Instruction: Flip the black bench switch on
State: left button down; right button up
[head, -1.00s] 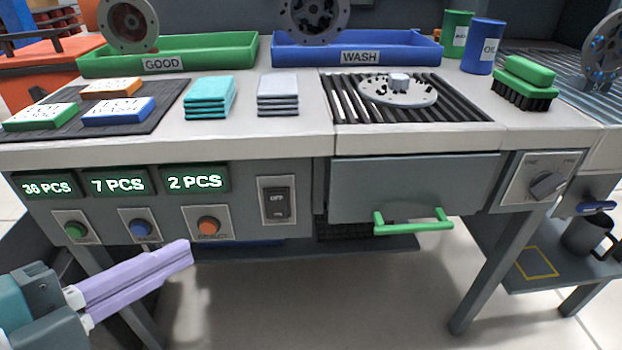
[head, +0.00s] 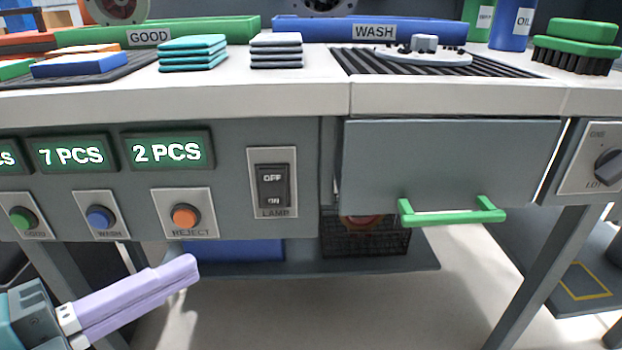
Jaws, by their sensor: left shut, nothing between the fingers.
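The black bench switch (head: 273,186) sits in a light metal plate on the front panel of the bench. Its rocker reads OFF at the top and ON at the bottom, and the plate is labelled LAMP. My left gripper (head: 193,270) has lilac fingers, shut and empty. It is in front of the bench at the lower left, below the REJECT button and to the lower left of the switch, apart from it. My right gripper is not in view.
Green, blue and orange buttons (head: 186,216) line the panel left of the switch, under lit counters (head: 167,150). A drawer with a green handle (head: 452,212) juts out at the right. A wire basket (head: 365,238) and shelf lie below. A rotary knob (head: 608,166) is at far right.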

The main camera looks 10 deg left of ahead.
pick_arm(q)
jog(key=b, duration=0.5)
send_near(279, 204)
jog(key=w+d, duration=0.2)
jog(key=d, duration=0.3)
jog(key=shift+w+a+f+b, duration=0.15)
jog(key=shift+w+a+b, duration=0.25)
jog(key=shift+w, duration=0.4)
jog(key=shift+w+a+f+b, duration=0.15)
jog(key=shift+w+a+b, duration=0.2)
jog(key=shift+w, duration=0.45)
jog(key=shift+f, duration=0.1)
jog(key=shift+w+a+f+b, duration=0.15)
jog(key=shift+w+f+b, duration=0.1)
jog(key=shift+b, duration=0.35)
jog(key=shift+w+m+t+b, duration=0.1)
jog(key=shift+m+t+b, duration=0.2)
jog(key=shift+r, duration=0.2)
